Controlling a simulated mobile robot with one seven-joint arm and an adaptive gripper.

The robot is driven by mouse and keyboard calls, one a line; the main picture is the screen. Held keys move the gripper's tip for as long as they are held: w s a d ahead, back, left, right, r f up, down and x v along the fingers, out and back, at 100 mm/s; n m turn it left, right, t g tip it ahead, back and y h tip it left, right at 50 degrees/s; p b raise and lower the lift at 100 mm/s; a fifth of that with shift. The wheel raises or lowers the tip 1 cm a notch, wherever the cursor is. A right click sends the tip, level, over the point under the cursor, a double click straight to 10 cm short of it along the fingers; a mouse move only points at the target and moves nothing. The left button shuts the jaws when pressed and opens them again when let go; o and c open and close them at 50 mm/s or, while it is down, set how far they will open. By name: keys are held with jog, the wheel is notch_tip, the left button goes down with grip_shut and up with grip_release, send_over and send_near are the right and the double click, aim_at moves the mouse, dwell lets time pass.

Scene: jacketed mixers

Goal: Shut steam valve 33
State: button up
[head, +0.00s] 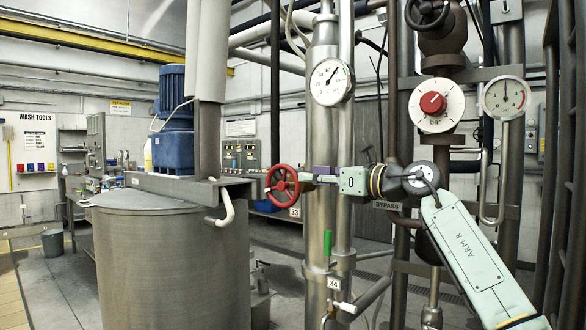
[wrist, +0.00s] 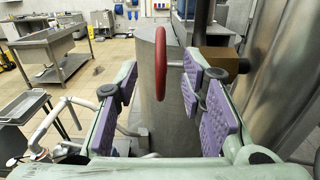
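The red handwheel (head: 282,188) of a valve sits left of the vertical steel pipe in the head view, with a tag reading 33 (head: 295,212) just below it. My gripper (head: 312,178) reaches in from the right at the wheel's height, close to it. In the wrist view the wheel (wrist: 160,62) stands upright and nearly edge-on between the purple finger pads. My gripper (wrist: 160,82) is open, with visible room between each pad and the rim. Whether the rim lies within the fingers' reach or slightly beyond is hard to tell.
A green-handled valve (head: 327,243) with tag 34 (head: 333,284) is below. A large steel vessel (head: 165,260) stands left of the wheel. Pipes, a gauge (head: 331,82), a red-knobbed dial (head: 436,104) and a BYPASS label (head: 387,205) crowd the right. Open floor lies far left.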

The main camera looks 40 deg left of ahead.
aim_at(289, 173)
jog(key=a+p, duration=0.1)
jog(key=a, duration=0.2)
jog(key=a+p, duration=0.1)
jog(key=a, duration=0.2)
jog(key=a+p, duration=0.1)
jog(key=a, duration=0.2)
jog(key=shift+w+r, duration=0.1)
jog(key=shift+w, duration=0.25)
jog(key=shift+a+p, duration=0.35)
jog(key=shift+a, duration=0.35)
jog(key=shift+w, duration=0.1)
jog(key=shift+c, duration=0.2)
grip_shut()
